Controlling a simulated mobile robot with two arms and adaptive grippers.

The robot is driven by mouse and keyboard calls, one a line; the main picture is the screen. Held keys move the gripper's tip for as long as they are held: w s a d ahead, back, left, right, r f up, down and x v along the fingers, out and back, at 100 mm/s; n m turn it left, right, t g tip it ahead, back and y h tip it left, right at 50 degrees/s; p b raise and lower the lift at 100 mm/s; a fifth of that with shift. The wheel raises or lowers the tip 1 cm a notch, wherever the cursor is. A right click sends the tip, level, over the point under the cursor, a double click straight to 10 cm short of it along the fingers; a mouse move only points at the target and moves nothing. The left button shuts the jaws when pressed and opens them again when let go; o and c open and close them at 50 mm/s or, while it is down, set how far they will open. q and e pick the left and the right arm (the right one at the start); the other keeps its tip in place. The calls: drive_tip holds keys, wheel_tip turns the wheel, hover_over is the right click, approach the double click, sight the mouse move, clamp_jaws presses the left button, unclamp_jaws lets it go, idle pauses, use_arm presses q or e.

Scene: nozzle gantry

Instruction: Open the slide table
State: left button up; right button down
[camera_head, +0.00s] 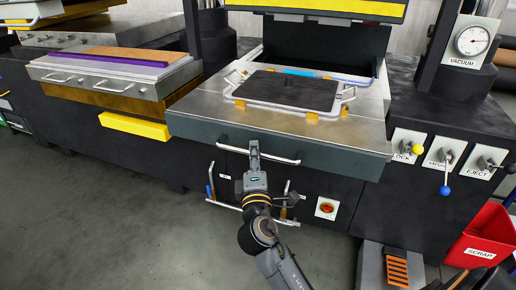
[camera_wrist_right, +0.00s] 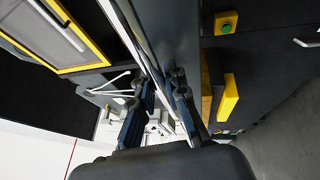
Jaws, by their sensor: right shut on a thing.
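The slide table (camera_head: 190,105) is a metal-topped slab with a dark front, at the middle of the head view. It projects forward past the dark cabinet below it. A pale bar handle (camera_head: 285,161) runs along its front. My right gripper (camera_head: 254,153) is shut on this handle, left of the bar's middle, with the arm reaching up from below. In the right wrist view the two fingers of my right gripper (camera_wrist_right: 162,88) point up, close to the table front; the grip itself is partly hidden. My left gripper is not in view.
A white tray (camera_head: 238,92) with a dark plate lies on the slide table. Levers (camera_head: 443,158) and a gauge (camera_head: 472,41) are at the right. A red scrap bin (camera_head: 480,237) and an orange pedal (camera_head: 397,270) stand low right. Grey floor is free at lower left.

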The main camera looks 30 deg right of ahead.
drive_tip(key=shift+a, duration=0.1)
drive_tip(key=c, duration=1.3)
unclamp_jaws()
drive_tip(key=shift+c, duration=0.2)
drive_tip(key=shift+s, duration=0.1)
drive_tip(key=v, duration=1.2)
drive_tip(key=shift+f, duration=0.15)
